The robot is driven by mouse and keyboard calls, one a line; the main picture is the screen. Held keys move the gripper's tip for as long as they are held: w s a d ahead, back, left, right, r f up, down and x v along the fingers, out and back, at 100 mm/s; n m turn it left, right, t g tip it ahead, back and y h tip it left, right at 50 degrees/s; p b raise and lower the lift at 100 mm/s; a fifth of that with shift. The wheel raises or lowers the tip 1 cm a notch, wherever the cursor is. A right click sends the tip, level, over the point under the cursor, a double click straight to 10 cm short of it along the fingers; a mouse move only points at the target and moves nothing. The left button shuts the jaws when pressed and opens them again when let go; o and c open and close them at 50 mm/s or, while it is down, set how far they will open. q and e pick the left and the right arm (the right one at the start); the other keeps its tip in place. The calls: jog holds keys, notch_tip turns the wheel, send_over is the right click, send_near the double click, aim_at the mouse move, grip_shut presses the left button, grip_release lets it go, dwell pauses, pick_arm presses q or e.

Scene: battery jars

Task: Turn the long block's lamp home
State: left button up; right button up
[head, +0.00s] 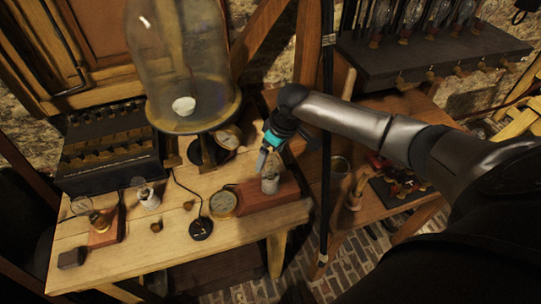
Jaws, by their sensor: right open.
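The long block (288,194) is a reddish-brown wooden bar lying on the right part of the light wooden table. My right gripper (264,163), with a teal band, comes in from the right and points down just above the lamp. It is open, its fingers at or beside the top of the glass. I cannot tell whether they touch it. The lamp's base and its seating in the block are too small and dark to judge. My left gripper is not in view.
A tall glass bell jar (180,65) stands behind and left. A brass dial (223,204) sits against the block's left end. A smaller block (104,232) with a bulb is at left. A dark upright pole (326,130) stands right of the table (175,250), whose front is mostly clear.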

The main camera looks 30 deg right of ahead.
jog(key=shift+w+f, duration=0.1)
jog(key=shift+f, duration=0.2)
jog(key=shift+c, duration=0.2)
grip_shut()
jog(key=shift+a+r+m+p, duration=0.15)
jog(key=shift+m+p, duration=0.35)
jog(key=shift+p, duration=0.25)
jog(key=shift+m+h+p, duration=0.5)
jog(key=shift+m+p, duration=1.1)
jog(key=shift+p, duration=0.25)
jog(key=shift+m+p, duration=0.8)
jog(key=shift+p, duration=0.05)
jog(key=shift+m+h, duration=0.3)
